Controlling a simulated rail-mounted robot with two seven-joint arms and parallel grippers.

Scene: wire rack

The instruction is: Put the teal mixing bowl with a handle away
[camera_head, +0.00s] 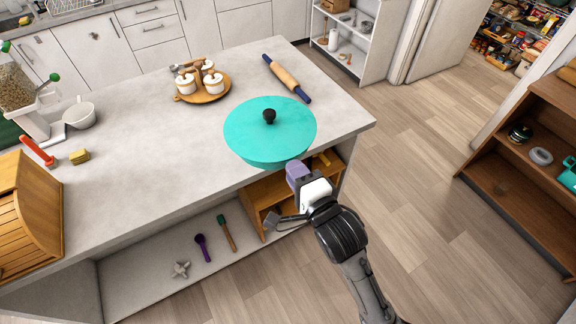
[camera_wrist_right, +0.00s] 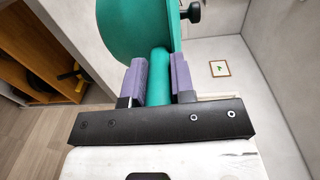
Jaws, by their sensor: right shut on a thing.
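The teal mixing bowl (camera_head: 250,128) appears in the head view as a wide round teal shape with a black knob on top. It is at the counter's front edge; I cannot tell whether it touches the counter. My right gripper (camera_head: 298,174) is at its near side. In the right wrist view, the purple finger pads of my right gripper (camera_wrist_right: 160,82) are shut on the bowl's teal handle (camera_wrist_right: 158,88), with the bowl (camera_wrist_right: 138,30) just beyond. My left gripper is not in view.
The grey counter (camera_head: 150,135) holds a rolling pin (camera_head: 287,79) and a round wooden tray (camera_head: 183,98) with white jars. Open shelves below hold a few utensils. A brown shelf unit (camera_head: 505,172) stands at the right, with open floor (camera_head: 410,190) between.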

